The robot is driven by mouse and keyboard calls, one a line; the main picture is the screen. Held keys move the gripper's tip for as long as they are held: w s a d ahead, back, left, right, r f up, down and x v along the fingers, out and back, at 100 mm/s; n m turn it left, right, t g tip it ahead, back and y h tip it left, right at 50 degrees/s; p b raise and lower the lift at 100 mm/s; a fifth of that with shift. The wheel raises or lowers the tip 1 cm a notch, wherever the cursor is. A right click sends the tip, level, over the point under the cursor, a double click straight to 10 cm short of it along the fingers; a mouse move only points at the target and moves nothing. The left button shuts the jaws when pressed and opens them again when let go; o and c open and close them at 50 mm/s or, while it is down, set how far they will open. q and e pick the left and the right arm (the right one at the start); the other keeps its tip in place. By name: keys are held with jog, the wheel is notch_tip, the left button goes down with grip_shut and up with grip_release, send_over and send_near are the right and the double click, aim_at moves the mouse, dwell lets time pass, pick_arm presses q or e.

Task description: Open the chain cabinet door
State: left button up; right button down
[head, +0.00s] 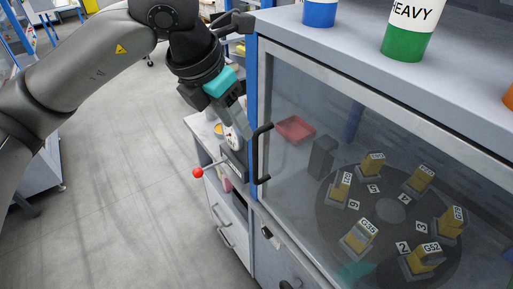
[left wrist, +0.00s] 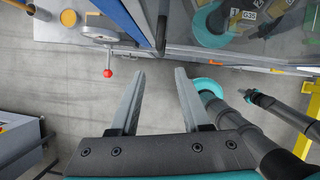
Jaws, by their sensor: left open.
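The cabinet door (head: 300,200) is a large glass panel in a grey frame, and it looks shut. Its black upright bar handle (head: 262,155) is on the door's left side. In the left wrist view the dark handle (left wrist: 162,32) shows beyond the fingertips, roughly in line with the gap between them. My left gripper (head: 238,118) points down just to the left of the handle, apart from it as far as I can tell. In the left wrist view its two fingers (left wrist: 160,74) are spread and empty. My right gripper is not clearly in view.
Behind the glass is a round turntable (head: 390,215) with several yellow numbered blocks and a red tray (head: 295,129). Blue and green cups (head: 407,42) stand on the cabinet top. A red-knobbed lever (head: 198,172) sticks out at a lower bench to the left. The grey floor (head: 120,200) is free.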

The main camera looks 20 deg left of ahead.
pick_arm(q)
jog(key=p, duration=0.1)
send_over(256, 179)
jog(key=f, duration=1.2)
jog(key=shift+w+a+f, duration=0.15)
jog(key=shift+w+f, duration=0.2)
grip_shut()
dwell(0.5)
